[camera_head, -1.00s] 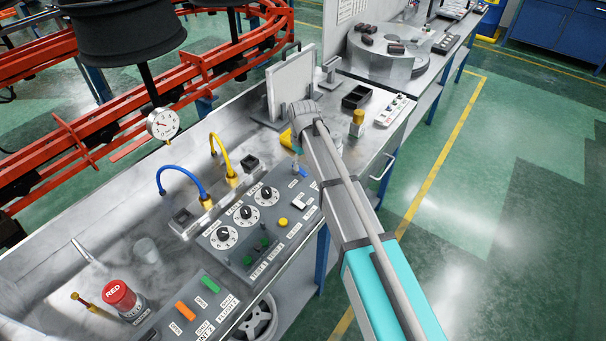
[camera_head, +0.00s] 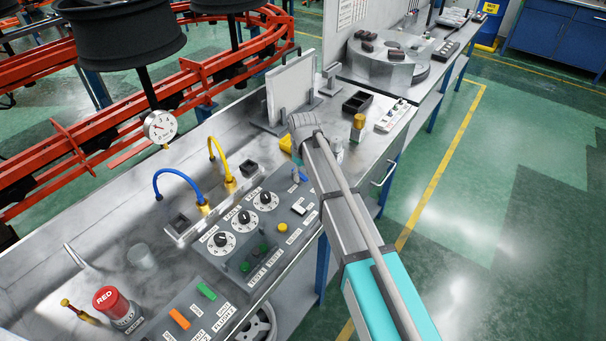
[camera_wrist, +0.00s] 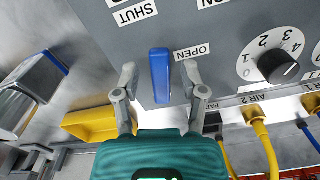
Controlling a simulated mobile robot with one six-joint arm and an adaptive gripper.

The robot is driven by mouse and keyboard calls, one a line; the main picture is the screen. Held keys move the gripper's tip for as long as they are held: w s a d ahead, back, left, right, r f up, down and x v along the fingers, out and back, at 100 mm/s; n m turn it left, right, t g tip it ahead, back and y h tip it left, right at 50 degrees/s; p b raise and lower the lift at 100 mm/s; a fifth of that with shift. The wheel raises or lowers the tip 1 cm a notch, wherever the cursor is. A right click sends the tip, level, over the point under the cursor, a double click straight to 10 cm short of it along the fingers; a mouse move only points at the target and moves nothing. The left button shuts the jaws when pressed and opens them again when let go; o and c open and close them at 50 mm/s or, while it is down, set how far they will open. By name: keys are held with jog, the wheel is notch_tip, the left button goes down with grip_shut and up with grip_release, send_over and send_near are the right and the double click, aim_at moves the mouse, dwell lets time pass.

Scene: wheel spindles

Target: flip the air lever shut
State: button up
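The blue air lever (camera_wrist: 160,75) stands on the grey control panel (camera_wrist: 105,35), beside the OPEN label (camera_wrist: 193,52). The SHUT label (camera_wrist: 135,12) lies to its upper left in the wrist view. My gripper (camera_wrist: 160,78) is open, with one finger on each side of the lever and a visible gap to both. In the head view the lever (camera_head: 303,175) is a small blue shape at the panel's far end, beside my arm. My fingertips are mostly hidden there behind the wrist and arm.
A numbered dial (camera_wrist: 278,66) and yellow and blue hoses rise near the lever. A yellow tray (camera_wrist: 90,123) lies close to my left-hand finger in the wrist view. A white upright plate (camera_head: 291,88) and a brass-coloured post (camera_head: 358,127) stand near my wrist.

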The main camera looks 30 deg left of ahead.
grip_shut()
jog(key=shift+w, duration=0.1)
jog(key=shift+w+d+n, duration=0.1)
jog(key=shift+w+n, duration=0.15)
jog(key=shift+n, duration=0.5)
jog(key=shift+w+d+n, duration=0.1)
jog(key=shift+w+n, duration=0.15)
jog(key=shift+n, duration=0.5)
jog(key=shift+o, duration=1.2)
grip_release()
jog(key=shift+s+a+m, duration=0.1)
jog(key=shift+s+m, duration=0.1)
jog(key=shift+m, duration=0.1)
